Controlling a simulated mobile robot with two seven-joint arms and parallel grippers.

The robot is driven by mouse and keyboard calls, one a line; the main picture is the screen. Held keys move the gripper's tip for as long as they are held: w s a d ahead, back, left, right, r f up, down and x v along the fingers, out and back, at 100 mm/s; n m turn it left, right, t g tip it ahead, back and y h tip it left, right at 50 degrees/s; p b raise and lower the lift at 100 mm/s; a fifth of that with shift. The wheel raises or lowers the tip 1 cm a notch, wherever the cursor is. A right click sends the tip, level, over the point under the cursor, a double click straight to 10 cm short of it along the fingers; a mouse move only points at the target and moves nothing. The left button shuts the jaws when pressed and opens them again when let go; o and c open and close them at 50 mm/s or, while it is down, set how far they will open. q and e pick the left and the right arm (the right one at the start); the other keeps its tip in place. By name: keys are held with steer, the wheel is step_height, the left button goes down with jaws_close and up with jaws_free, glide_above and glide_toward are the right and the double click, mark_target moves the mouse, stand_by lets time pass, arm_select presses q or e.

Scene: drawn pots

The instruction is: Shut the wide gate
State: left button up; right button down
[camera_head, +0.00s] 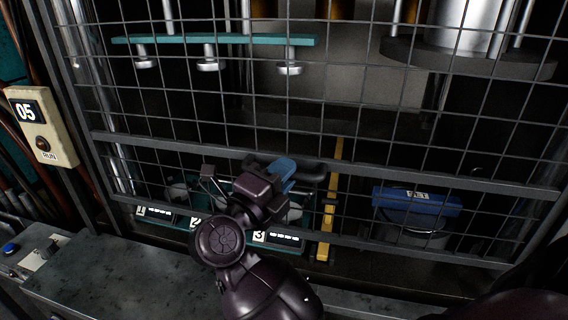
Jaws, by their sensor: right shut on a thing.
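The wide gate (400,181) is a dark metal frame filled with wire mesh. It spans most of the head view, in front of the machine's inside. I cannot tell whether it is fully shut. A dark bar handle (312,173) sits on its lower crossbar. My right gripper (282,172), with a blue part at its end, is at this handle and shut on it. My purple wrist covers part of the handle and the lower mesh. My left gripper is not in view.
A control box marked 05 and RUN (43,143) is on the left post. Behind the mesh are a teal shelf (215,40), a round dark plate (470,62), a yellow bar (331,200) and a blue-topped container (417,201). A grey ledge (110,270) runs along the front.

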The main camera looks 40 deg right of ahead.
steer(key=b, duration=0.5)
glide_toward(298, 212)
steer(key=d, duration=0.1)
steer(key=w+d+r, duration=0.1)
steer(key=d, duration=0.1)
steer(key=d+r, duration=0.1)
steer(key=shift+w+d+r, duration=0.25)
steer(key=shift+w+d, duration=0.05)
steer(key=shift+f+b, duration=0.45)
steer(key=shift+f, duration=0.5)
steer(key=c, duration=1.3)
jaws_free()
steer(key=shift+f, duration=0.1)
steer(key=shift+o, duration=1)
steer(key=shift+r, duration=0.2)
